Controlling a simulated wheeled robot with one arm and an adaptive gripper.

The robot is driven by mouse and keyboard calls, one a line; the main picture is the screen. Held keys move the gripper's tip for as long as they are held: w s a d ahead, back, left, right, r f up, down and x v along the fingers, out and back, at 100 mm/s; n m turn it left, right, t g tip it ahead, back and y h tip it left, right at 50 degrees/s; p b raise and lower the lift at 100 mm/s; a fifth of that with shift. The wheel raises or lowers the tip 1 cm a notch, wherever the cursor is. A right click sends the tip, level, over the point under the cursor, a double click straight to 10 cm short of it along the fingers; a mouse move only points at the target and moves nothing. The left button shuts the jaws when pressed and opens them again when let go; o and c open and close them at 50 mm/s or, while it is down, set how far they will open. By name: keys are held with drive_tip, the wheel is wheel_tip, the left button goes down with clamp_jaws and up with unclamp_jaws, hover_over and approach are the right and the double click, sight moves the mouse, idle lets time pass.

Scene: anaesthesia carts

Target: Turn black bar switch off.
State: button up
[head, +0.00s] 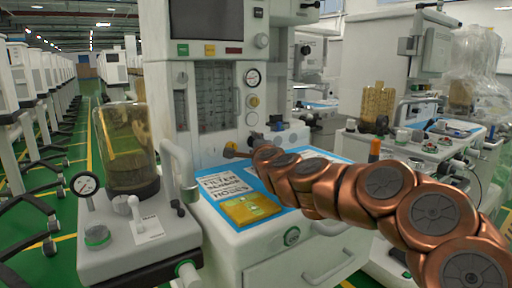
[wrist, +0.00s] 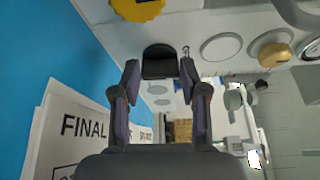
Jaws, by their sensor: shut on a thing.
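The black bar switch (wrist: 160,62) shows in the wrist view as a dark block on the pale machine panel. It sits between the two fingertips of my gripper (wrist: 160,72), which is shut on it. The fingers lie one on each side of the switch. In the head view, my copper arm reaches in from the right to the front of the machine (head: 215,140), and the arm's end largely hides the gripper and the switch. I cannot tell the switch's on or off position from its markings.
A yellow knob (wrist: 138,8) is close to the switch, also visible in the head view (head: 230,149). Below the arm is a blue-edged worktop with a paper (head: 222,185) and a yellow packet (head: 250,208). A glass canister (head: 125,150) stands left.

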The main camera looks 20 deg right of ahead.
drive_tip(key=o, duration=1.1)
drive_tip(key=shift+o, duration=0.2)
drive_tip(key=s, duration=0.3)
drive_tip(key=s+a, duration=0.1)
drive_tip(key=s, duration=0.3)
drive_tip(key=s+a, duration=0.1)
drive_tip(key=s, duration=0.2)
drive_tip(key=shift+s+r, duration=0.15)
drive_tip(key=shift+r, duration=0.15)
drive_tip(key=shift+s+a, duration=0.2)
drive_tip(key=shift+s, duration=0.55)
